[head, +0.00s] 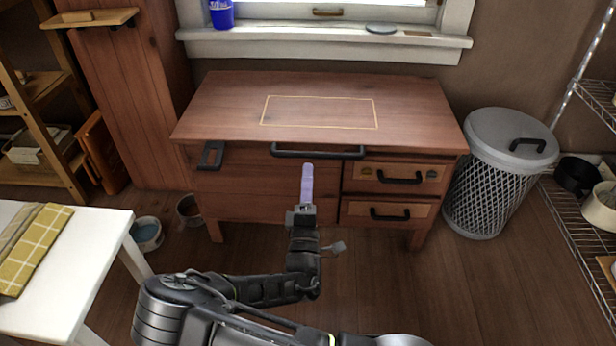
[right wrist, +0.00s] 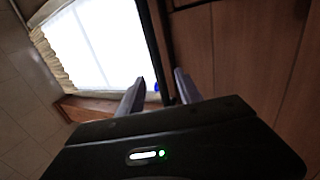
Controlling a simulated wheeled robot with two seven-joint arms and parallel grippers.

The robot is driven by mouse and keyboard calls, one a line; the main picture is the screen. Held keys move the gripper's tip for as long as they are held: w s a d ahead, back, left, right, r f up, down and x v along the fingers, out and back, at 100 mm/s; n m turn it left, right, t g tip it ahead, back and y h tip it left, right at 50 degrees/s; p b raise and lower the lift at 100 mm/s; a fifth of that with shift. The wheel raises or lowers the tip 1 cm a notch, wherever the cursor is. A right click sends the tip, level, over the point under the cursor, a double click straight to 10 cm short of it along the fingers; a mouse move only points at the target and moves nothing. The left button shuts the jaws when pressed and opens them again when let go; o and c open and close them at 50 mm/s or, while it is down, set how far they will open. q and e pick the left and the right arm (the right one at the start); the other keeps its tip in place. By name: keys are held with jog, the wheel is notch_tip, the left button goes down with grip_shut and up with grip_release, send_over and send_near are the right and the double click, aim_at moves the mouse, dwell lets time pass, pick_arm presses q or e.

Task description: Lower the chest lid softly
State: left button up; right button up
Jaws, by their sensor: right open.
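The wooden chest (head: 250,205) stands below the window, with its broad lid (head: 225,105) on top. The lid looks down or nearly down; I cannot tell if a small gap remains. A dark bar handle (head: 318,152) runs along the lid's front edge. My right gripper (head: 307,168) is open, its pale fingers pointing up just below this handle. In the right wrist view the two fingers (right wrist: 160,88) are apart, and a dark bar (right wrist: 156,45) shows between and beyond them. I cannot tell if they touch it. My left gripper is not in view.
Two drawers (head: 405,173) with dark handles are at the chest's right. A mesh bin (head: 480,190) stands to the right, near a wire rack (head: 580,230). A white table (head: 70,270) is at the left. Floor in front is clear on the right.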

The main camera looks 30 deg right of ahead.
jog(key=shift+s+a+f, duration=0.25)
jog(key=shift+s+a, duration=0.1)
jog(key=shift+s, duration=0.15)
jog(key=shift+v, duration=1)
